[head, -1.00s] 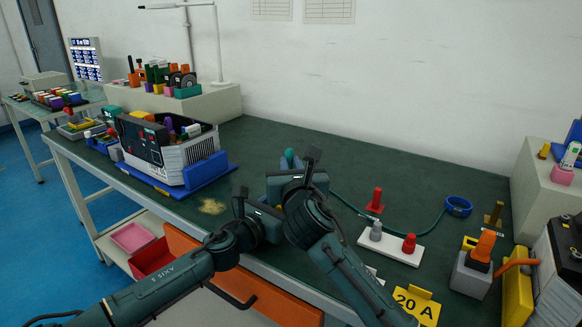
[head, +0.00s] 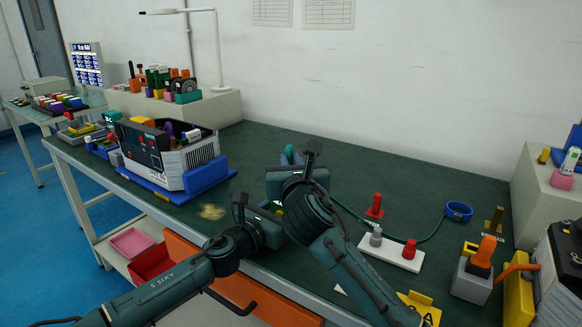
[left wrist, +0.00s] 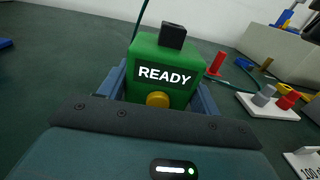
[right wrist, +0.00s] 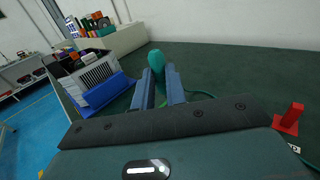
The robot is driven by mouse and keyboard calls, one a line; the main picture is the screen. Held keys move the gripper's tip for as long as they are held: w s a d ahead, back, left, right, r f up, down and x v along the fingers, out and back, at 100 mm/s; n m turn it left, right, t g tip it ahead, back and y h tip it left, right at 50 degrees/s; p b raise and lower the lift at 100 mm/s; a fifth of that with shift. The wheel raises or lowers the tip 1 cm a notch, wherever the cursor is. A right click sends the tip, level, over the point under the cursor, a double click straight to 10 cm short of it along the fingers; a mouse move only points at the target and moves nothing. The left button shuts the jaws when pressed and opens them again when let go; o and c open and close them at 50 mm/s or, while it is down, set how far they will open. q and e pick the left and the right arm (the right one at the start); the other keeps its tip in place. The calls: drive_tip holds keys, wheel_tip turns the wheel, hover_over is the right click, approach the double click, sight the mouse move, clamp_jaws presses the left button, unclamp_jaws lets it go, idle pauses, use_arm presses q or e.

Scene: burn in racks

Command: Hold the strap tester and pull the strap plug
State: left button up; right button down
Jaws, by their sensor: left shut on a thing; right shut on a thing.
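The strap tester (left wrist: 180,60) is a green block with a lit "READY" sign, a yellow button and a black block on top. My left gripper (left wrist: 162,88) is shut on it, with a finger on each side; in the head view it is mostly hidden. My right gripper (right wrist: 160,82) is shut on the strap plug, whose rounded teal end (right wrist: 156,58) stands up past the fingertips. The teal end also shows in the head view (head: 289,154). I cannot tell whether the plug is seated in anything. A teal cord runs right to the blue wrist strap (head: 459,211).
A white plate (head: 372,253) with a grey and a red peg lies right of my right arm. A red post (head: 375,206) stands behind it. A grey block with an orange knob (head: 481,258) stands at right. A white-and-black machine (head: 172,158) stands at left. The table's back middle is clear.

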idle(0.4)
use_arm(q)
drive_tip(key=o, duration=1.2)
